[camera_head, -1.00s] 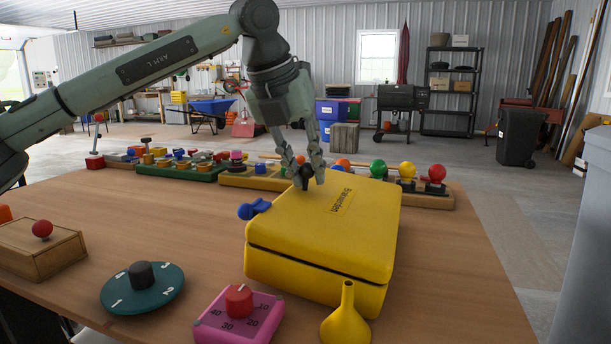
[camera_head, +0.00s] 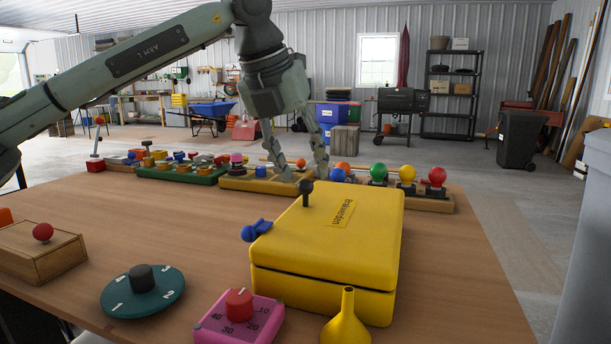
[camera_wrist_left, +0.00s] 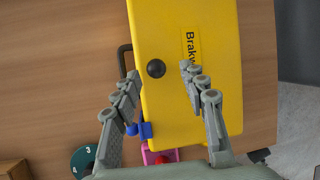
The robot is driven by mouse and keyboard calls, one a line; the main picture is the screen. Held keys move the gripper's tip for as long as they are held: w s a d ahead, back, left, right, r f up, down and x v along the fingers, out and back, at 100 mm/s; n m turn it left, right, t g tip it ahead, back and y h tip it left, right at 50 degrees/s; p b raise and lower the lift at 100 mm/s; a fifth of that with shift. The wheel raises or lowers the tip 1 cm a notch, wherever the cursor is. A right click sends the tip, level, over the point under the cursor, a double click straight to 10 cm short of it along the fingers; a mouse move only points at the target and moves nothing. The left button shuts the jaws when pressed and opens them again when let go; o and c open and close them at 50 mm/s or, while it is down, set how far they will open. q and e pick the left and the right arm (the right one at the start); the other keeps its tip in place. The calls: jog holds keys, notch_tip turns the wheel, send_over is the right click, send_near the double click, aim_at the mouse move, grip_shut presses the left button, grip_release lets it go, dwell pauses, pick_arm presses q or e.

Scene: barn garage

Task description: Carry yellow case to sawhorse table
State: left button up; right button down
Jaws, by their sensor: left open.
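In the wrist view the knob (camera_wrist_left: 155,68) sits between the open fingers (camera_wrist_left: 162,76), apart from both. A black handle (camera_wrist_left: 122,60) shows at the case's side. I cannot identify a separate sawhorse table.
A yellow funnel (camera_head: 346,322), pink dial box (camera_head: 238,320), teal dial (camera_head: 142,290) and wooden box (camera_head: 40,250) stand near the front. A blue item (camera_head: 257,230) is beside the case. Boards with colored knobs (camera_head: 420,195) line the back. The right table edge is clear.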

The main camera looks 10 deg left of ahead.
pick_arm(q)
jog(key=v, duration=0.9)
pick_arm(e)
jog(key=shift+s+d+f+g+h, duration=0.25)
jog(key=shift+s+d+f+g, duration=0.15)
jog(key=shift+d+f, duration=0.25)
jog(key=shift+s+d+f+g+h, duration=0.25)
jog(key=shift+s+d+f+g, duration=0.15)
jog(key=shift+d+f, duration=0.2)
jog(key=shift+a, duration=0.1)
